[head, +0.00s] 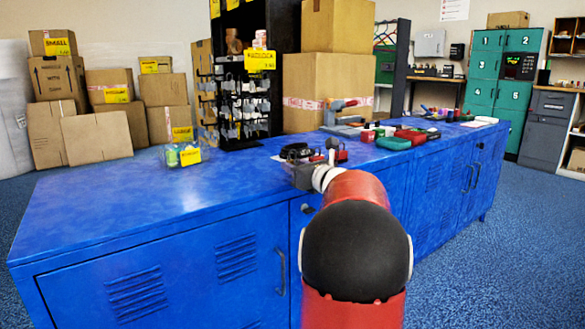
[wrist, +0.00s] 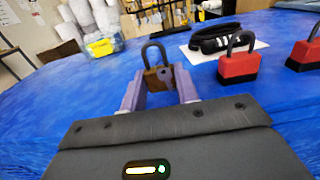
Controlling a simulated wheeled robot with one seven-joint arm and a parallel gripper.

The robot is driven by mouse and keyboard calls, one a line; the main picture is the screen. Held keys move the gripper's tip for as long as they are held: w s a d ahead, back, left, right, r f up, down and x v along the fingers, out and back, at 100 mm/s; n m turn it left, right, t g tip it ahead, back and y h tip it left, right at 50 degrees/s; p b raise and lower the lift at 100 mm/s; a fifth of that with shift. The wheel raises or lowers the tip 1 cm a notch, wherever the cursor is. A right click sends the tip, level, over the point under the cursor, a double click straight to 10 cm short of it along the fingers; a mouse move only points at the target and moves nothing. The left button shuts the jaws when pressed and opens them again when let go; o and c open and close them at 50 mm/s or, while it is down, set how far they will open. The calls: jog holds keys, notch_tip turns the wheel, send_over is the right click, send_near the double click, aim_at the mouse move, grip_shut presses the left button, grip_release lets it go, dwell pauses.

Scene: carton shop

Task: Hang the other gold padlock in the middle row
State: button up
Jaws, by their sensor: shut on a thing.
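A gold-brown padlock (wrist: 152,78) with a dark shackle stands upright between the two fingers of my gripper (wrist: 160,90) in the wrist view. My gripper is shut on its body, with the shackle pointing up. In the head view my gripper (head: 312,172) is low over the blue counter, and the padlock cannot be made out there. The black display rack (head: 272,25) stands at the back of the counter, left of my gripper and apart from it. Small items hang in its rows under a yellow sign (head: 260,61). The single hooks are too small to tell apart.
Two red padlocks (wrist: 238,66) (wrist: 304,55) stand right of my gripper, near a black strapped object (wrist: 214,37) on a white sheet. Cartons (head: 330,80) are stacked right of the rack. A clear container (head: 181,156) sits left of it. The counter's left part (head: 120,205) is clear.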

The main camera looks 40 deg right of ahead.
jog(key=s+b, duration=0.3)
jog(key=s, duration=0.4)
jog(key=shift+a, duration=0.25)
dwell(0.4)
dwell(0.8)
